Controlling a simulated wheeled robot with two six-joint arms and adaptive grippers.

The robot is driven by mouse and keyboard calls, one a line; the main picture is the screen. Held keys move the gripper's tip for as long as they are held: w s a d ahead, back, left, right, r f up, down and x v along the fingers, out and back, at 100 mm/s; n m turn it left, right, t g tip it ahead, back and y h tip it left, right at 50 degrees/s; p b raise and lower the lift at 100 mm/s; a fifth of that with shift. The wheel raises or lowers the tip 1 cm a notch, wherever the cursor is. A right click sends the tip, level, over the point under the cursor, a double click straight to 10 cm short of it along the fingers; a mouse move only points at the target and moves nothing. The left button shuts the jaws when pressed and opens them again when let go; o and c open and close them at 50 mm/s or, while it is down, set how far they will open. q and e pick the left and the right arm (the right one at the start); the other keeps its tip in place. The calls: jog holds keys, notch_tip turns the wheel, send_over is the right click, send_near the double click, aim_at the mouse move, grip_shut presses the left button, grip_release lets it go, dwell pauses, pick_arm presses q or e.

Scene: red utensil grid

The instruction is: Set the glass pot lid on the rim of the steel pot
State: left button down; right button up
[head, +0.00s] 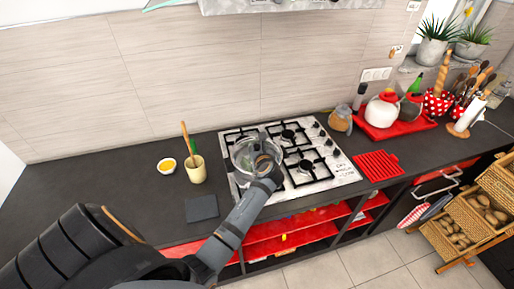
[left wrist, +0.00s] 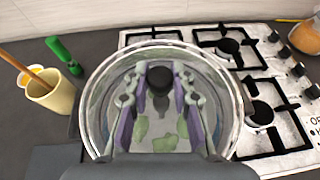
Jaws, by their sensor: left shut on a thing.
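The glass pot lid (left wrist: 105,100) is a clear disc with a dark knob (left wrist: 160,79). My left gripper (left wrist: 160,90) is shut on the lid by this knob. In the head view the gripper (head: 263,162) is over the left part of the hob. The steel pot (head: 243,165) stands under the lid on the left burners, partly hidden by the lid and gripper. The two rims look nearly concentric in the left wrist view. I cannot tell whether the lid touches the pot rim. Green patches show through the glass. My right gripper is not in view.
The gas hob (head: 325,170) has free burners to the right. To the left stand a cream cup (head: 196,173) with utensils and a small bowl (head: 167,166). A dark square mat (head: 201,208) lies in front. A red utensil grid (head: 378,165) lies right of the hob.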

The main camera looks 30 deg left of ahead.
pick_arm(q)
jog(key=shift+f, duration=0.35)
jog(key=c, duration=1.1)
grip_release()
jog(key=shift+o, duration=0.2)
jog(key=shift+s+d, duration=0.1)
jog(key=shift+s, duration=0.05)
jog(key=v, duration=0.7)
jog(key=shift+s+d+r, duration=0.15)
